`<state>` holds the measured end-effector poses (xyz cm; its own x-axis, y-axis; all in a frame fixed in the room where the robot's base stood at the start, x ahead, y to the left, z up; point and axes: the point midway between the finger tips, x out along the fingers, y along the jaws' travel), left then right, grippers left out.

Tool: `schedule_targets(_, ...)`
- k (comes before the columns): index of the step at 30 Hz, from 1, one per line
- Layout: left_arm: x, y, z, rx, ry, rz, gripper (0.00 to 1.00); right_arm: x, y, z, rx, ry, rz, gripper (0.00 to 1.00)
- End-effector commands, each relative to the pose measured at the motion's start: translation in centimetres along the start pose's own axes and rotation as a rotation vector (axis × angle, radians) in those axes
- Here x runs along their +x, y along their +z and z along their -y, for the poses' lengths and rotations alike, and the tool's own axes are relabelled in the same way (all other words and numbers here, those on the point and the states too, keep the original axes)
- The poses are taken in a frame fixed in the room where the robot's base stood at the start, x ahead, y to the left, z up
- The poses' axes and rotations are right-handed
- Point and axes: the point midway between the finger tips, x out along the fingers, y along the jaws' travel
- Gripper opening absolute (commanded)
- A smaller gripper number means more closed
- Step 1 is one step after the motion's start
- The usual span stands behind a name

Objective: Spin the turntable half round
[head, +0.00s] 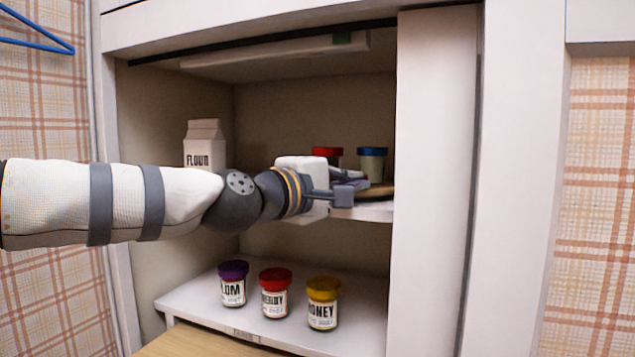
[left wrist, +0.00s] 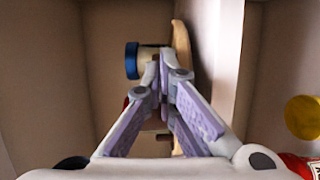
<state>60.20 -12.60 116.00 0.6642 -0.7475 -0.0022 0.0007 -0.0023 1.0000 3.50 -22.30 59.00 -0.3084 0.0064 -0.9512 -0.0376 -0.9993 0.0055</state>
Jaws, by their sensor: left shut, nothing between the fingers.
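The turntable (head: 381,192) is a wooden disc on the upper shelf inside the cabinet, partly hidden behind my left gripper and the right-hand door panel. Its edge shows in the left wrist view (left wrist: 181,42). A blue-lidded jar (head: 372,165) and a red-lidded jar (head: 327,152) show at the turntable; the lower part of the red-lidded one is hidden by my gripper. My left gripper (head: 352,193) is shut and empty at the turntable's near side. In the left wrist view its fingertips (left wrist: 166,66) meet close to the disc and blue-lidded jar; contact is unclear.
A flour carton (head: 204,145) stands left, behind my arm. Purple-lidded (head: 233,285), red-lidded (head: 276,294) and yellow-lidded (head: 322,304) jars stand on the lower shelf. The white door panel (head: 435,180) covers the cabinet's right side. A blue hanger (head: 40,42) is at upper left.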

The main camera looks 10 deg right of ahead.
Motion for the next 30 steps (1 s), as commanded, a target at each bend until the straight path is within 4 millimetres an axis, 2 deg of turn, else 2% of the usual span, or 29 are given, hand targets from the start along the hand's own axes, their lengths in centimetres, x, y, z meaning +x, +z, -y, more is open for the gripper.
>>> schedule_targets(6,1.0,1.4,-0.1,0.001,0.0,0.012,0.0,-0.1,-0.1,0.0,0.0,0.0,-0.003,0.0)
schedule_targets(12,1.5,1.9,-0.1,0.003,0.001,0.013,0.0,-0.3,-0.1,0.0,0.0,0.0,-0.007,0.0)
schedule_targets(30,2.1,2.5,-0.1,0.001,0.0,0.013,0.0,-0.4,-0.2,0.0,0.0,-0.001,-0.011,0.0)
